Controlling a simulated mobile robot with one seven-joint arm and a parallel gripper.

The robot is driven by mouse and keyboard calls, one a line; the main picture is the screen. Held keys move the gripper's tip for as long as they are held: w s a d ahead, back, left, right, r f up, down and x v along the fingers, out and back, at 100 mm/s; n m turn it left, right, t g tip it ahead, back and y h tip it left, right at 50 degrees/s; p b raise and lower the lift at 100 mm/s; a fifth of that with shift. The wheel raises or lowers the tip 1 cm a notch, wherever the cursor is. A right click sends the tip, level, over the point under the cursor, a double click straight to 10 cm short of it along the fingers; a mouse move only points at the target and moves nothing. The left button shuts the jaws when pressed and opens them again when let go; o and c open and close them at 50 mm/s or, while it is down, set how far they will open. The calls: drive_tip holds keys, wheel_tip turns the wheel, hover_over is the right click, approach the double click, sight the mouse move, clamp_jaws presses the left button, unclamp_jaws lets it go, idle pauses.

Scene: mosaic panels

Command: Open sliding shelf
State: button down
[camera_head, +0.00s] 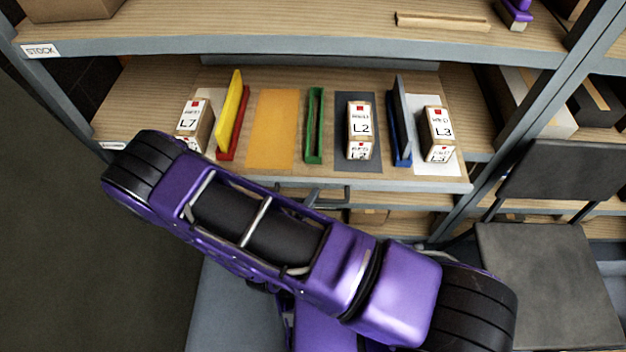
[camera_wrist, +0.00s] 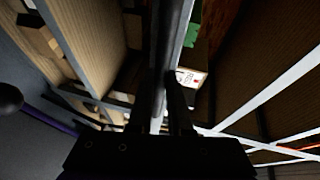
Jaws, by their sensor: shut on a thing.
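The sliding shelf (camera_head: 345,180) is a wooden board with a grey front edge, in the middle of the head view. It carries white-labelled boxes L7 (camera_head: 193,122), L2 (camera_head: 360,130) and L3 (camera_head: 437,132). A dark handle (camera_head: 318,192) shows below its front edge, partly hidden by my arm. My gripper is hidden behind my arm in the head view. In the wrist view my gripper (camera_wrist: 162,108) is shut on a long grey part of the shelf, running between its dark fingers. I cannot tell whether this is the handle or the front edge.
Yellow (camera_head: 232,112), green (camera_head: 314,125) and blue (camera_head: 396,135) dividers stand on the shelf. A fixed shelf (camera_head: 300,45) marked STOCK lies above. A dark chair (camera_head: 545,260) stands at the right. Bare grey floor (camera_head: 90,260) lies at the left.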

drive_tip(key=s+b, duration=0.1)
drive_tip(key=s, duration=1.7)
drive_tip(key=shift+s+a, duration=0.15)
drive_tip(key=shift+a, duration=0.2)
drive_tip(key=c, duration=0.8)
unclamp_jaws()
drive_tip(key=shift+c, duration=0.2)
drive_tip(key=v, duration=1.7)
drive_tip(key=shift+s+b, duration=0.15)
drive_tip(key=shift+b, duration=0.3)
drive_tip(key=shift+a, duration=0.1)
